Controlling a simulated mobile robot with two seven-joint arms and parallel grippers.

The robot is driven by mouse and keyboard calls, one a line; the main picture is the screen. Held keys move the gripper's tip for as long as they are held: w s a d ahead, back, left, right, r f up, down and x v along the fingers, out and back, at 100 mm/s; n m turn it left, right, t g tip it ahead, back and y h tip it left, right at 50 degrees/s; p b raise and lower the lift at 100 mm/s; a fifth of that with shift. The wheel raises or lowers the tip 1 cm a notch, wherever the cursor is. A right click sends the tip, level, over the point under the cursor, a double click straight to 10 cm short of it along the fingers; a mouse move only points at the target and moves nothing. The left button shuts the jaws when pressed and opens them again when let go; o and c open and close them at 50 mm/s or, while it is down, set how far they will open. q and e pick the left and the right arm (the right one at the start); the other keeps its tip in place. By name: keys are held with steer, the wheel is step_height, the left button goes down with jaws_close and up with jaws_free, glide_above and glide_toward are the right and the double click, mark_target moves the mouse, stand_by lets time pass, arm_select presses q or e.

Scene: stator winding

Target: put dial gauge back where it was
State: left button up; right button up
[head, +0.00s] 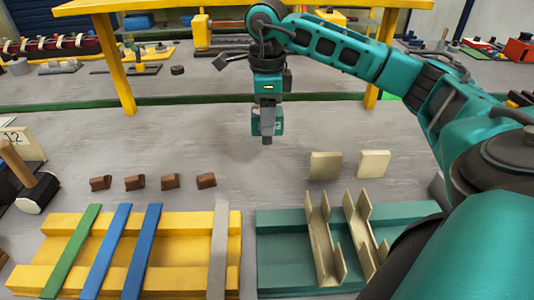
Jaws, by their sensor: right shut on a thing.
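My right gripper (267,106) hangs pointing down in the middle of the head view, above the grey bench. It is shut on a small teal and grey thing with a short dark stem below, which I take to be the dial gauge (267,124). Its face does not show clearly from here. The gauge's lower end seems close to the bench top, but I cannot tell whether it touches. My left gripper is not in view.
Several brown blocks (135,182) lie in a row behind a yellow fixture (182,255) with green, blue and grey strips. A teal fixture (283,252) holds cream channels, with two cream blocks (326,165) behind. A mallet (37,193) lies left. The bench around the gripper is clear.

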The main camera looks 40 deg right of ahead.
step_height(320, 180, down, 10)
steer(key=shift+f, duration=0.25)
stand_by(0.3)
steer(key=shift+f+b, duration=0.55)
steer(key=shift+f, duration=0.05)
steer(key=o, duration=1)
steer(key=shift+o, duration=0.2)
steer(key=shift+r, duration=0.1)
step_height(320, 180, up, 13)
steer(key=shift+r+p, duration=0.1)
steer(key=shift+p, duration=0.45)
